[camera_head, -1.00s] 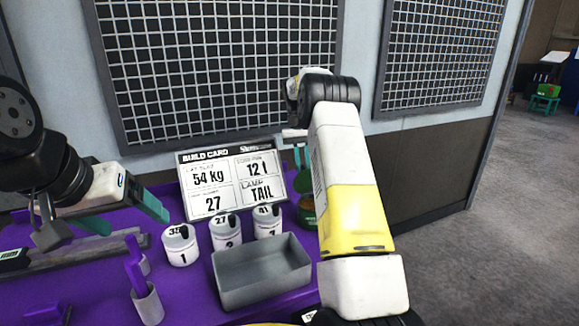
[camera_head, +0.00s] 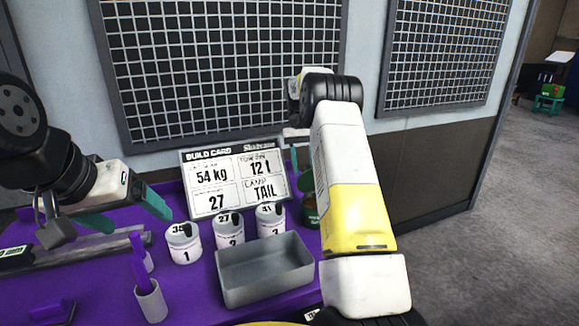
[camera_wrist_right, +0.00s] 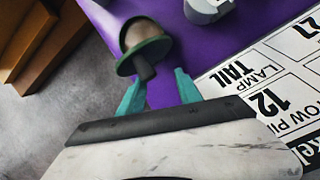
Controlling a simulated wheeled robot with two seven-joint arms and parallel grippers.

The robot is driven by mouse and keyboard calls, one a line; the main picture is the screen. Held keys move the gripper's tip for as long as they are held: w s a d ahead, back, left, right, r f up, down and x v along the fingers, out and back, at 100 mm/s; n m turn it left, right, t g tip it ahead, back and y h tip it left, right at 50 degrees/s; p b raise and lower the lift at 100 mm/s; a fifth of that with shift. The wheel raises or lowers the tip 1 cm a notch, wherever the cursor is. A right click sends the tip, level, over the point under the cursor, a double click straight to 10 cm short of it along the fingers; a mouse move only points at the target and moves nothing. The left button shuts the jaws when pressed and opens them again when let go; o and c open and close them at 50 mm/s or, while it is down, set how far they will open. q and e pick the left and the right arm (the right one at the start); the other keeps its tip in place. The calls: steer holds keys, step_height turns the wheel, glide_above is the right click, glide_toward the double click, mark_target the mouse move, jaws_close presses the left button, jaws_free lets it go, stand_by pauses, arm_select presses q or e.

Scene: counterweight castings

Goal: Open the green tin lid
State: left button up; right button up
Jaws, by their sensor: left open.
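The green tin (camera_head: 308,208) stands at the right end of the purple table, partly hidden behind my right arm in the head view. In the right wrist view its green lid (camera_wrist_right: 152,50) shows with a dark knob pointing towards the gripper. My right gripper (camera_wrist_right: 160,92) is open and empty, its teal fingers apart just short of the lid, with the knob near the gap between them. In the head view my right arm mostly hides that gripper. My left gripper (camera_head: 126,213) is open and empty over the left part of the table.
A build card (camera_head: 236,180) stands behind several white numbered canisters (camera_head: 184,244). A grey tray (camera_head: 264,272) sits in front of them. A white cup (camera_head: 150,302) with a purple item stands at front left. A wall grid (camera_head: 200,70) rises behind the table.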

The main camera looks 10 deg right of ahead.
steer(key=v, duration=0.7)
steer(key=shift+r, duration=0.4)
